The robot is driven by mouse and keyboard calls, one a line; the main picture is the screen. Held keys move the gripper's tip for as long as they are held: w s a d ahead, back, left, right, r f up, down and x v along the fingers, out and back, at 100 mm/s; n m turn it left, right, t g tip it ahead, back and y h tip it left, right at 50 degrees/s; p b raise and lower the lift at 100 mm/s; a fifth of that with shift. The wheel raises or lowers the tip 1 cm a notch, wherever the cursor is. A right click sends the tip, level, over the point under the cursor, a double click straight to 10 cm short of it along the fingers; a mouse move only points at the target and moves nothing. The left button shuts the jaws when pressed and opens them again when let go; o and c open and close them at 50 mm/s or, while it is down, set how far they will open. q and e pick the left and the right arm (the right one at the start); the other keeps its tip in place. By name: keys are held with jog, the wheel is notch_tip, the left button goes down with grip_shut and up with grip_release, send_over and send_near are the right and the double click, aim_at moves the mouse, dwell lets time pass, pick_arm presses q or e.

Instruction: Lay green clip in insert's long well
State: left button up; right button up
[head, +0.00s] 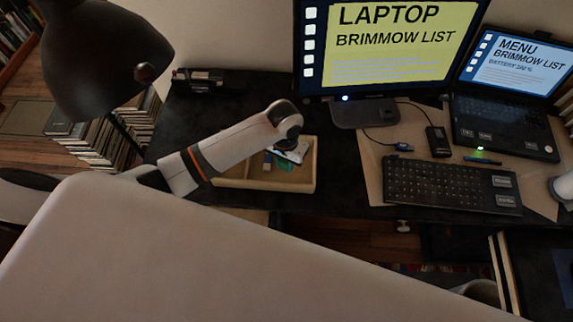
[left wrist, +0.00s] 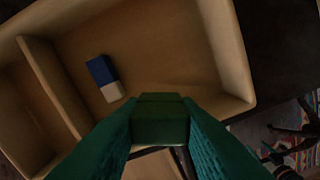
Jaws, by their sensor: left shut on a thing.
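The insert is a tan open tray (head: 232,184) on the dark desk, also in the left wrist view (left wrist: 229,50). A divider (left wrist: 52,85) parts a narrow well at left from a larger one. My left gripper (head: 286,163) is over the tray, partly hidden by its own wrist in the head view. In the left wrist view its teal fingers (left wrist: 160,112) are shut on the dark green clip (left wrist: 160,125), above the larger well near its lower wall. I cannot tell whether the clip touches the tray. My right gripper is not in view.
A blue and white block (left wrist: 104,78) lies in the larger well, near the divider. A monitor (head: 395,45), a keyboard (head: 450,185) and a laptop (head: 500,125) stand to the right. A dark lamp (head: 100,60) is at left. The narrow well looks empty.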

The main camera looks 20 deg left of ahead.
pick_arm(q)
jog(key=shift+f, duration=2.65)
jog(key=o, duration=0.9)
jog(key=shift+f, duration=0.15)
jog(key=shift+o, duration=0.2)
notch_tip(320, 180, up, 12)
jog(key=shift+r, duration=0.2)
jog(key=shift+d, duration=0.1)
